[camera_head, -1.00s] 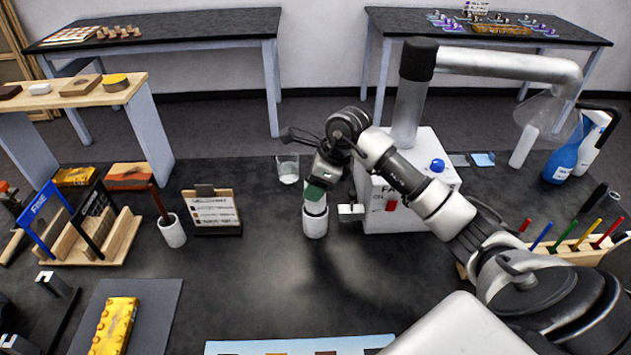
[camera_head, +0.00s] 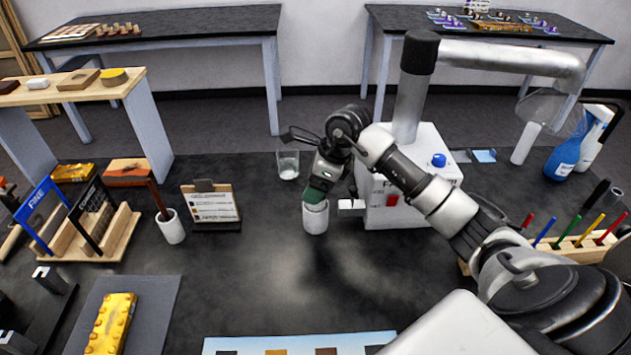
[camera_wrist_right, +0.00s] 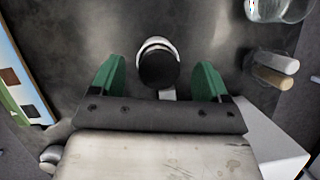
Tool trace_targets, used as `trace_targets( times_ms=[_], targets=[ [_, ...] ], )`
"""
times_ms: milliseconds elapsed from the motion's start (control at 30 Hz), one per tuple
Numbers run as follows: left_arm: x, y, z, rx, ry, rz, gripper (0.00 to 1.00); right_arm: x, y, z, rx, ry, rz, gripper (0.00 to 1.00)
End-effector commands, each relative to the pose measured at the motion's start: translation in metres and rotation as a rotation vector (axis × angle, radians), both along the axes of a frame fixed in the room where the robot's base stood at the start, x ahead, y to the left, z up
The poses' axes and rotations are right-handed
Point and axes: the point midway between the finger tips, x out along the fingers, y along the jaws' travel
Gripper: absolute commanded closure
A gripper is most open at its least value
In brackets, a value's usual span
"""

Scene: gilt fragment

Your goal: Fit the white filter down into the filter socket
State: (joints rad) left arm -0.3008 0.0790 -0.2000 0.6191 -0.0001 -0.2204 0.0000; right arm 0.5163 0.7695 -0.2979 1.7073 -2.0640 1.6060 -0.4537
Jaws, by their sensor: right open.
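A white upright cylinder (camera_head: 315,217) stands on the dark bench, left of the white machine box. In the right wrist view it appears as a white rim around a black round top (camera_wrist_right: 157,67). I cannot tell where the white filter ends and its socket begins. My right gripper (camera_head: 317,192) is just above the cylinder's top. In the wrist view its two green fingers (camera_wrist_right: 158,78) are spread on either side of the black top, with gaps at both sides. Its hand hides part of the cylinder in the head view. My left gripper is not in view.
The machine box (camera_head: 410,180) with a blue knob and a small white tab stands close on the right. A glass beaker (camera_head: 288,164) is just behind left. A label stand (camera_head: 211,205) and white cup (camera_head: 171,227) are left.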

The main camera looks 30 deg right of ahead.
Motion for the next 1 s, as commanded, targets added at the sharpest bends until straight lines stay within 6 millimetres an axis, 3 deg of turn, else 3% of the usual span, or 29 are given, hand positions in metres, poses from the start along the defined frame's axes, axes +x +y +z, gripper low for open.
trace_targets(
  times_ms=[167, 267, 500, 700, 1000],
  targets=[
    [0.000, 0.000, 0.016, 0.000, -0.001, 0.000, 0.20, 0.000, 0.000, 0.016, 0.001, 0.000, -0.001, 0.24],
    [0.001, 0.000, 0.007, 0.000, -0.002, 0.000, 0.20, -0.004, -0.006, 0.027, -0.003, -0.005, 0.000, 0.24],
    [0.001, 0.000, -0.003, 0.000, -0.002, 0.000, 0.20, -0.018, -0.022, 0.079, -0.004, -0.006, -0.002, 0.24],
    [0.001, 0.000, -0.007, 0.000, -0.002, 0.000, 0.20, -0.027, -0.030, 0.110, -0.001, -0.003, 0.000, 0.24],
    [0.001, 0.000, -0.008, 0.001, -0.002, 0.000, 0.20, -0.031, -0.034, 0.123, 0.001, 0.001, 0.000, 0.24]
  ],
)
